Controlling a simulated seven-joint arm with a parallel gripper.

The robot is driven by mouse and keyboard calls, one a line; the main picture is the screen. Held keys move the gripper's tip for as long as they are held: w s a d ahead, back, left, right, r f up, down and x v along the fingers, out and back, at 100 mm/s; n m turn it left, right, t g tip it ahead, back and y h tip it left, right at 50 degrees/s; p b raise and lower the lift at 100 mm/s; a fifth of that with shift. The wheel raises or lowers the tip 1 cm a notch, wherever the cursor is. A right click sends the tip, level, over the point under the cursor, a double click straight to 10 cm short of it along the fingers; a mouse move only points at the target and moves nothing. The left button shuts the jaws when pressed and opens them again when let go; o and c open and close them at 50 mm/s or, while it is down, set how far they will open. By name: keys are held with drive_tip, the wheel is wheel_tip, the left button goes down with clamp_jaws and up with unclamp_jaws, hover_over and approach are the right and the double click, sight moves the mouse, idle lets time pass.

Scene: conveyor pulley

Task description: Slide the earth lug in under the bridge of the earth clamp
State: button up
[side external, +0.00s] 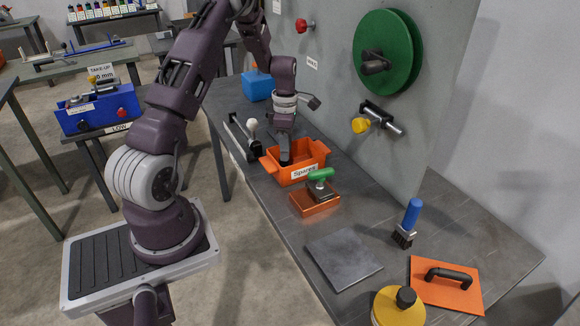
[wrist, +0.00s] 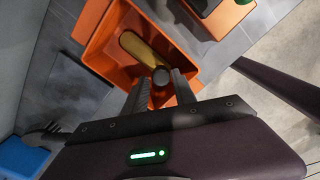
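In the wrist view, a brass-coloured bar with a rounded end (wrist: 137,46) lies inside the orange Spares bin (wrist: 97,56). A dark round knob or post (wrist: 160,76) is at its near end; the two look like one part, probably the earth lug. My gripper (wrist: 161,78) points down into the bin, fingers apart on either side of the knob. I cannot tell whether they touch it. In the side view my gripper (side external: 285,158) hides the part. The green-handled device (side external: 320,180) on an orange block, probably the earth clamp, stands just in front of the bin; its bridge is not clear.
The bin's walls (side external: 314,166) surround my fingers. A lever with a white knob (side external: 252,125) stands left of the bin, a blue box (side external: 257,86) behind.

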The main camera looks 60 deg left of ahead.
sight(285, 163)
wheel_tip(285, 163, down, 6)
drive_tip(key=shift+s+a+r, duration=0.1)
drive_tip(key=shift+s, duration=0.05)
clamp_jaws()
wheel_tip(285, 163, up, 10)
drive_tip(key=shift+r, duration=0.1)
idle(0.4)
